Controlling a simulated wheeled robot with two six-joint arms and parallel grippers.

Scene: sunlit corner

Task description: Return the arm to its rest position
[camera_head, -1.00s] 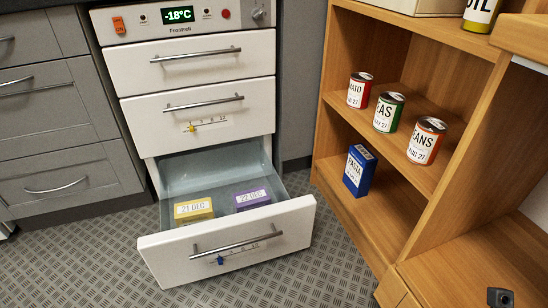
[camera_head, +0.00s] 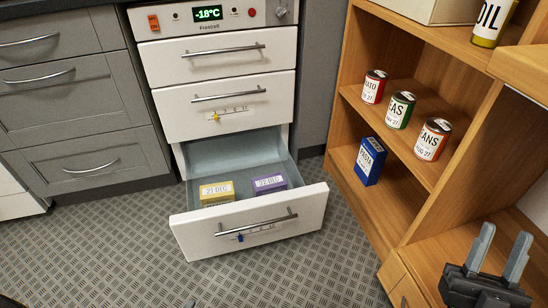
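My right gripper (camera_head: 505,232) is at the lower right of the head view, in front of the wooden shelf unit. Its two grey fingers point up and stand apart with nothing between them, so it is open and empty. It touches nothing that I can see. My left gripper cannot be made out. Small dark bits show at the bottom edge on the left, too little to identify.
The freezer's bottom drawer (camera_head: 305,212) stands pulled out, holding a yellow box (camera_head: 217,192) and a purple box (camera_head: 269,184). Several cans and a blue pasta box (camera_head: 369,162) stand on the shelf unit (camera_head: 385,218). The floor in front is clear.

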